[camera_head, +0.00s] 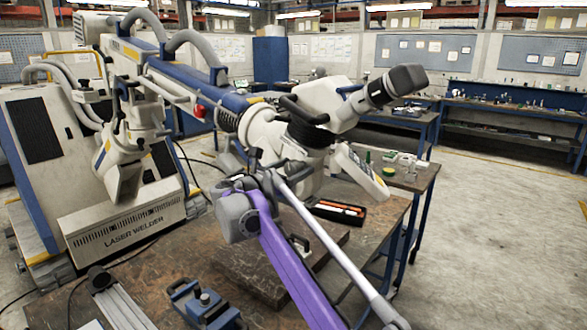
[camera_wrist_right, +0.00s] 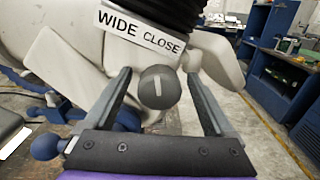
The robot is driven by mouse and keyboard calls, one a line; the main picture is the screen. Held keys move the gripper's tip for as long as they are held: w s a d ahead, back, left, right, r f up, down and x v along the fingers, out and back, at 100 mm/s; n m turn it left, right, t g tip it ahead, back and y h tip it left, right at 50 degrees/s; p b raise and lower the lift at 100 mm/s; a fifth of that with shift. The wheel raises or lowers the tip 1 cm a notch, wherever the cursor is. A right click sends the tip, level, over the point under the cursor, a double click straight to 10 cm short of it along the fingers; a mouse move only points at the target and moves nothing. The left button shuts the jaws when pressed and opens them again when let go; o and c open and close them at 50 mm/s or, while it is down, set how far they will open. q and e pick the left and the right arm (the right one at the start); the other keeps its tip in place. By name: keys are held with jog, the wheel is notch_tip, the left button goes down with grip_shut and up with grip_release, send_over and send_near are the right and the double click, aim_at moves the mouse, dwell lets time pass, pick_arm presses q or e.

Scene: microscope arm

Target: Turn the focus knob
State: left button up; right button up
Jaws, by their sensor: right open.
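The focus knob (camera_wrist_right: 158,87) is a small round dark grey knob with a pale upright line on its face. In the right wrist view it sits below a white label reading "WIDE CLOSE". My right gripper (camera_wrist_right: 158,76) is open, with one finger on each side of the knob and a visible gap to both. In the head view my purple right arm reaches up to the white microscope head (camera_head: 290,135), and the right gripper (camera_head: 268,168) is at its underside. The knob cannot be made out there.
The microscope hangs on a long blue and white arm (camera_head: 170,75) from a laser welder cabinet (camera_head: 125,230). The brown worktable (camera_head: 160,262) below bears a blue clamp-like fixture (camera_head: 203,304), a dark block and an open tray (camera_head: 338,211). Open floor lies at right.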

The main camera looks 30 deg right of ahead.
jog(key=c, duration=1.4)
jog(key=shift+o, duration=0.2)
jog(key=m+p, duration=0.2)
jog(key=m, duration=0.1)
jog(key=shift+r+p, duration=0.1)
jog(key=shift+p, duration=0.2)
jog(key=shift+s+m+p, duration=0.1)
jog(key=shift+m+p, duration=0.95)
jog(key=shift+m, duration=1.05)
jog(key=o, duration=1.4)
jog(key=shift+c, duration=0.2)
